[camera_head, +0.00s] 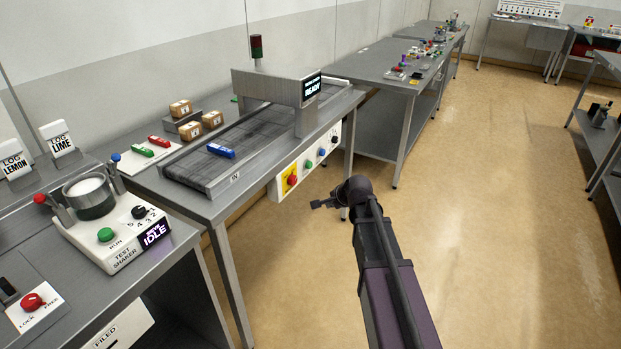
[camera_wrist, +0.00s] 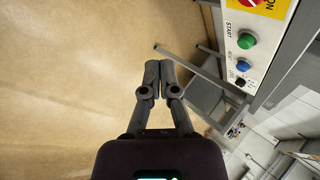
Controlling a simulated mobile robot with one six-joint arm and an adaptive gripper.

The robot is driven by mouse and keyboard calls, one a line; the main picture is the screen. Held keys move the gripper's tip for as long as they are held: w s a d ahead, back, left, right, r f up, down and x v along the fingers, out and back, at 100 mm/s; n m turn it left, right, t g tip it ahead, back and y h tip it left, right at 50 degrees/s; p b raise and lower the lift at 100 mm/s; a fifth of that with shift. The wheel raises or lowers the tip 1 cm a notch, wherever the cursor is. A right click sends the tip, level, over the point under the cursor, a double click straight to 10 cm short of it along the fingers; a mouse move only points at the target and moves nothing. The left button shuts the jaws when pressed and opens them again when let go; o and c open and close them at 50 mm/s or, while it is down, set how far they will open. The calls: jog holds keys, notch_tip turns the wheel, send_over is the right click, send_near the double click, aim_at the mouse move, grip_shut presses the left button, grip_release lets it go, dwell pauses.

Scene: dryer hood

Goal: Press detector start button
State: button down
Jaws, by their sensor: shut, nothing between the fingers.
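The detector (camera_head: 285,95) is a grey conveyor with an arch whose display reads READY. Its front panel (camera_head: 300,170) carries a red knob on yellow, then a green button, a blue button and a dark control. The green start button (camera_head: 308,164) sits right of the red knob (camera_head: 292,180). In the wrist view the green button (camera_wrist: 247,41) is labelled START, with the blue button (camera_wrist: 243,66) beside it. My gripper (camera_head: 318,204) is shut and empty, in front of the panel and apart from it. In the wrist view its fingertips (camera_wrist: 161,72) are together, left of the buttons.
A blue block (camera_head: 221,150) lies on the conveyor belt. Small boxes (camera_head: 190,131) stand behind it. A test shaker (camera_head: 115,235) showing IDLE stands on the left bench. Another table (camera_head: 395,75) with small items is farther back. The floor (camera_head: 480,200) at right is clear.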

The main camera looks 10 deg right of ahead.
aim_at(309, 165)
jog(key=w+d+m+t+b, duration=0.3)
jog(key=w+m+b, duration=0.1)
jog(key=w+m, duration=0.3)
jog(key=w+d+f+m+t+b, duration=0.1)
jog(key=w+d+m+t+b, duration=0.2)
jog(key=w+m, duration=0.5)
jog(key=w+t+b, duration=0.1)
jog(key=w, duration=0.1)
jog(key=shift+w+d+f+h+b, duration=0.2)
jog(key=shift+w+f+h+b, duration=0.1)
jog(key=shift+w+h+b, duration=0.1)
jog(key=w+a, duration=0.5)
jog(key=a, duration=0.2)
